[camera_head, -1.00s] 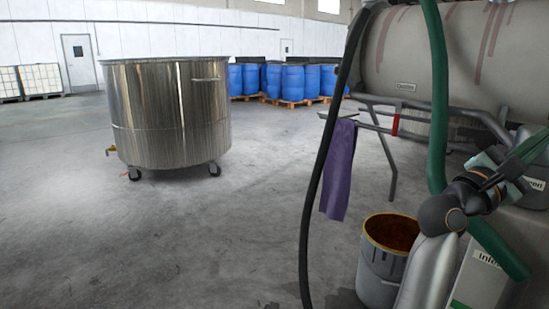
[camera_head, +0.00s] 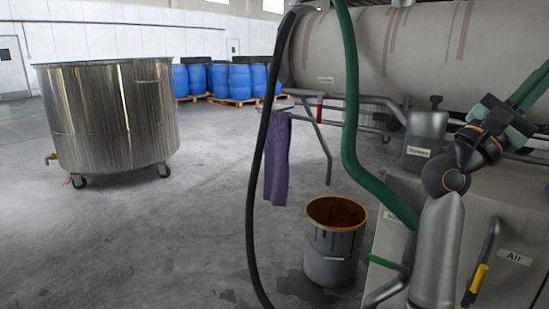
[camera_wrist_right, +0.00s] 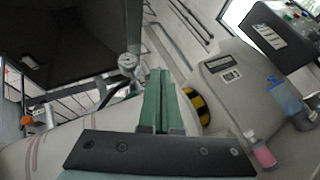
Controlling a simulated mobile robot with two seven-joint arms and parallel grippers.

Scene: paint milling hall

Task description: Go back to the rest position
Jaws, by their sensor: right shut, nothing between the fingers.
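My right arm rises from the bottom right in the head view, in front of a grey machine housing (camera_head: 500,218). My right gripper (camera_head: 528,92) has green fingers and points up and to the right, towards the picture's edge. In the right wrist view the green fingers of my right gripper (camera_wrist_right: 161,98) lie together, shut with nothing between them. Part of a large pale tank (camera_wrist_right: 40,148) with reddish streaks shows at the lower left there. My left gripper is not in view.
A green hose (camera_head: 352,120) and a black hose (camera_head: 251,180) hang close by. An open bucket (camera_head: 333,262) stands on the floor near a purple cloth (camera_head: 278,160). A steel vat (camera_head: 110,118) on casters stands left. Blue drums (camera_head: 240,82) stand behind. Floor between is clear.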

